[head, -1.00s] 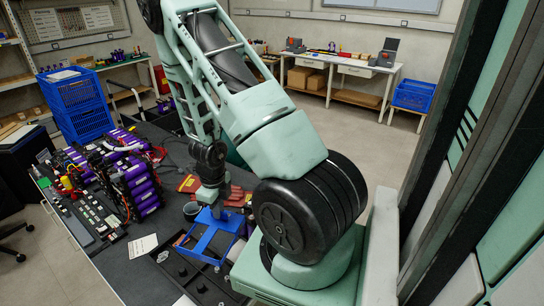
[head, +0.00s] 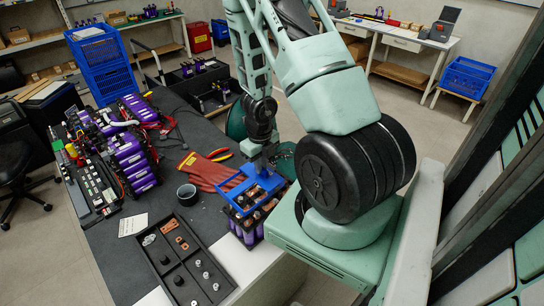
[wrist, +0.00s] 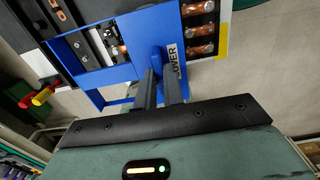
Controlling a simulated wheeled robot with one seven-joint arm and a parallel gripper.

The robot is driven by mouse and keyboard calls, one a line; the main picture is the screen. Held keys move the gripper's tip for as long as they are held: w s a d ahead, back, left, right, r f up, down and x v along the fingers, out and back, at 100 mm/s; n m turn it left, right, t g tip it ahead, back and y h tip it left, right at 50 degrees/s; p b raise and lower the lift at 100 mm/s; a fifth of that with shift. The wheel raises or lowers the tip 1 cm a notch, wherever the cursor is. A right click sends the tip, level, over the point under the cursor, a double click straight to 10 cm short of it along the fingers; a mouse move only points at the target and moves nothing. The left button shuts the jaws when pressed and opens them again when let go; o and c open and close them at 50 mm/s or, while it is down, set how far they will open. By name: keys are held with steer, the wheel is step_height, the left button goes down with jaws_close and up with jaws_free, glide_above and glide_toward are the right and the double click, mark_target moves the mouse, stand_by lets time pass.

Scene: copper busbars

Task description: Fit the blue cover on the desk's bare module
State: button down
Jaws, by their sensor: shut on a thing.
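The blue cover (head: 233,192) is an open frame with a raised grip piece, partly lettered "OVER" in the wrist view (wrist: 75,47). My gripper (head: 262,166) is shut on the grip piece; its two dark fingers also show in the wrist view (wrist: 160,88). The bare module (head: 248,232), with purple cells and copper busbars, is under the cover at the desk's near right edge. In the wrist view, its copper busbars (wrist: 199,29) show beside and through the cover. I cannot tell whether cover and module touch; the cover looks offset and turned relative to the module.
A black tray (head: 160,258) of small parts lies just left of the module. Red gloves (head: 203,172), a dark cup (head: 187,194) and pliers (head: 219,154) lie behind it. Purple battery modules (head: 130,150) stand at the desk's left.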

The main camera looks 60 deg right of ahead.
steer(key=shift+f+b, duration=3.75)
steer(key=shift+f, duration=0.05)
steer(key=shift+f, duration=0.15)
steer(key=shift+f+b, duration=0.45)
steer(key=shift+b, duration=0.1)
steer(key=shift+f, duration=0.1)
steer(key=shift+f+b, duration=0.4)
steer(key=shift+b, duration=0.1)
steer(key=shift+f+b, duration=0.6)
steer(key=shift+b, duration=0.05)
steer(key=c, duration=1.4)
jaws_free()
steer(key=shift+c, duration=0.2)
steer(key=shift+r, duration=0.1)
step_height(320, 180, up, 8)
steer(key=p, duration=0.8)
